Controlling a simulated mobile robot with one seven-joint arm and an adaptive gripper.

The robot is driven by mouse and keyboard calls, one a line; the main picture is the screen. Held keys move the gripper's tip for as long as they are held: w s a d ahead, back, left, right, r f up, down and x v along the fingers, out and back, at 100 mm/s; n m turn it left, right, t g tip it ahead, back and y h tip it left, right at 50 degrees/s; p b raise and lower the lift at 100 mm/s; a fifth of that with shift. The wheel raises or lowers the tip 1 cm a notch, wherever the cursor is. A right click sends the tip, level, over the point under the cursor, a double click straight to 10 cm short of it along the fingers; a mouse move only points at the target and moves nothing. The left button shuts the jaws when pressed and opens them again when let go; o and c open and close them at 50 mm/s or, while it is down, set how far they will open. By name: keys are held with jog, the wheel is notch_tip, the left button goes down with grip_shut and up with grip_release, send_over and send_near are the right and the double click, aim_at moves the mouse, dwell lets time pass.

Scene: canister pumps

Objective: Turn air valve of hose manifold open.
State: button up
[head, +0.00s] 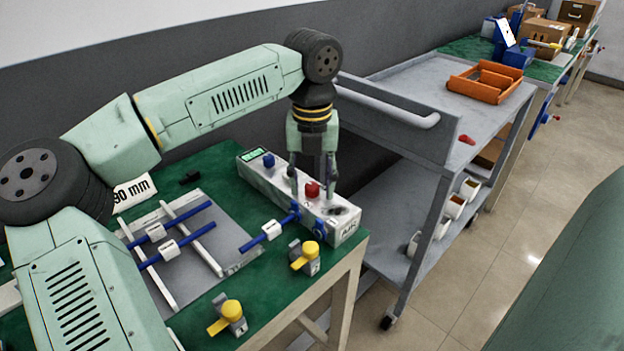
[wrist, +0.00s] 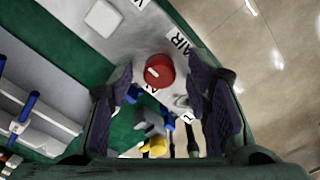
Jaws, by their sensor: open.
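The hose manifold (head: 258,178) is a long white box with a small green display, at the right end of the green table. A red knob (head: 312,190) stands on its top, near an "AIR" label on the box; a blue knob (head: 268,160) sits further back. In the wrist view the red knob (wrist: 159,71) shows a short pale mark on its face. My gripper (head: 312,193) is open, pointing down, with one finger on each side of the red knob. In the wrist view the dark finger pads (wrist: 163,82) stand apart from the knob.
A blue-ended hose piece (head: 270,231) meets the manifold's front. Two yellow-and-grey fittings (head: 304,257) (head: 228,317) stand on the table front. A grey rack (head: 195,262) with blue rods lies left. A grey cart (head: 400,85) with an orange tray (head: 490,82) stands close right.

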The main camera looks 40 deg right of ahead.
grip_shut()
dwell(0.7)
